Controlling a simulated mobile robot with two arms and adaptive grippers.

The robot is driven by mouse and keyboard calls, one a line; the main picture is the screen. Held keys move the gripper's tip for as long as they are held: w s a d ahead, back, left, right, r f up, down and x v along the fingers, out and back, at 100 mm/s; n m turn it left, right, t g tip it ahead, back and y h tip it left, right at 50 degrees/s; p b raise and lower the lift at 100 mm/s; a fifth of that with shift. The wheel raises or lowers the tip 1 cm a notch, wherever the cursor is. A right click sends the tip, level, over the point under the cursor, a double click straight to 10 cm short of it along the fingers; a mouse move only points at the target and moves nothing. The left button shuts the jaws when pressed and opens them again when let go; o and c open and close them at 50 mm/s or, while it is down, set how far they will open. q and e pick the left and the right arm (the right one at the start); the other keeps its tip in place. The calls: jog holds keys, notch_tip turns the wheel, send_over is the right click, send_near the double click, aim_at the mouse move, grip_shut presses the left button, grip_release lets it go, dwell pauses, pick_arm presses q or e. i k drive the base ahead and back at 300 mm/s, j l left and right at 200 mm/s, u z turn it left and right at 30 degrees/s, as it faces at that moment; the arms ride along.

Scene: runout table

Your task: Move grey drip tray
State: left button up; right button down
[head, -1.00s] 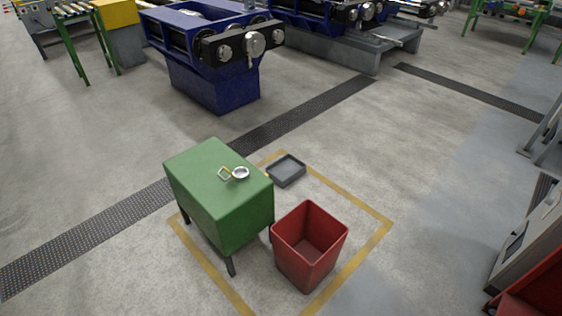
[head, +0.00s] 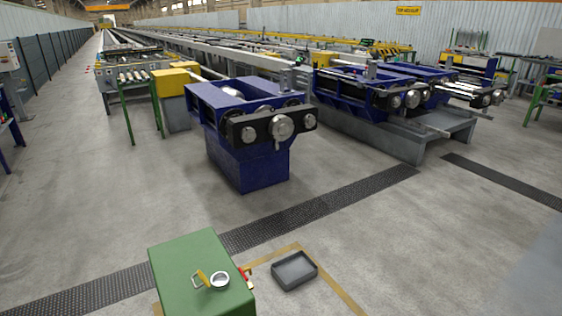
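Neither of my grippers shows in the head view.
The green cabinet (head: 195,262) carries a small round metal item (head: 219,281) with a yellow part. A yellow floor line (head: 335,285) passes behind and right of the tray. A dark floor grating (head: 315,210) and a blue machine (head: 247,160) lie beyond. Floor to the right is clear.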

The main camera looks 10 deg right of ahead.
aim_at(292, 272)
jog(key=i+l+u, duration=0.15)
jog(key=l, duration=0.35)
jog(key=i+l+u, duration=0.1)
jog(key=l, duration=0.35)
jog(key=i+l+u, duration=0.15)
jog(key=l, duration=0.4)
jog(key=i+l+u, duration=0.1)
jog(key=l, duration=0.4)
jog(key=i+l+u, duration=0.15)
jog(key=l, duration=0.35)
